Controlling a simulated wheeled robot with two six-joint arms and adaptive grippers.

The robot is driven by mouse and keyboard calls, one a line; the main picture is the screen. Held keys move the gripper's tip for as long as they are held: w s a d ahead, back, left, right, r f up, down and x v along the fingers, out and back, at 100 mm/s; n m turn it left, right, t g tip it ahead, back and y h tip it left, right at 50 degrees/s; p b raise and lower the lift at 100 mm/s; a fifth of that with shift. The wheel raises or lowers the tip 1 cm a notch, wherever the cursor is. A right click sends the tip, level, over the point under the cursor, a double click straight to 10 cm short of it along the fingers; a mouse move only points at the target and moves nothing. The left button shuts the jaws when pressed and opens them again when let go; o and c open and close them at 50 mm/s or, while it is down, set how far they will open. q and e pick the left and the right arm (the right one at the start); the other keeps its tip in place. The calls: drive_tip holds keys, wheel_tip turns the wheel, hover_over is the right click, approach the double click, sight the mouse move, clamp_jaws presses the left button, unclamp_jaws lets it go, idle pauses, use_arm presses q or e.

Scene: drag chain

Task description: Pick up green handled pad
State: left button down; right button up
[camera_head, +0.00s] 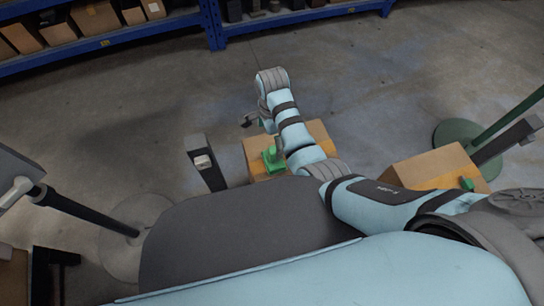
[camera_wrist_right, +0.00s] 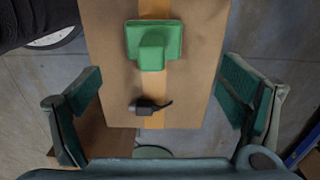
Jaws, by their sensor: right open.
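The green handled pad (camera_head: 272,160) sits on top of a cardboard box (camera_head: 318,135) in the head view, partly beside my right forearm. In the right wrist view the pad (camera_wrist_right: 153,45) lies on the box's tape strip, with its raised block handle facing the camera. My right gripper (camera_head: 258,119) is above the box, mostly hidden behind its wrist in the head view. In the wrist view its two green-padded fingers (camera_wrist_right: 163,75) are wide apart and empty, with the pad ahead between them and apart from them. My left gripper is not in view.
A small dark part (camera_wrist_right: 150,106) lies on the same box, nearer the gripper. A second cardboard box (camera_head: 436,168) with a small green item stands at the right. A dark post (camera_head: 206,163) stands left of the pad's box. Blue shelving (camera_head: 215,28) is at the back; open floor lies between.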

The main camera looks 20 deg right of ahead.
sight(273, 149)
drive_tip(key=f, duration=0.2)
drive_tip(key=s+f+b, duration=0.1)
drive_tip(key=shift+f+b, duration=0.3)
drive_tip(key=shift+f, duration=0.05)
wheel_tip(273, 149, down, 6)
drive_tip(key=b, duration=0.3)
drive_tip(key=shift+d, duration=0.15)
drive_tip(key=shift+f, duration=0.1)
drive_tip(key=shift+c, duration=0.2)
drive_tip(key=c, duration=0.6)
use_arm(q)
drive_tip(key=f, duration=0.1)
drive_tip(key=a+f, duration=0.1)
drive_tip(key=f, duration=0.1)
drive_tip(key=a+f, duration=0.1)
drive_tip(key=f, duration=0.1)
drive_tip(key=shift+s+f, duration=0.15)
use_arm(e)
drive_tip(key=c, duration=0.6)
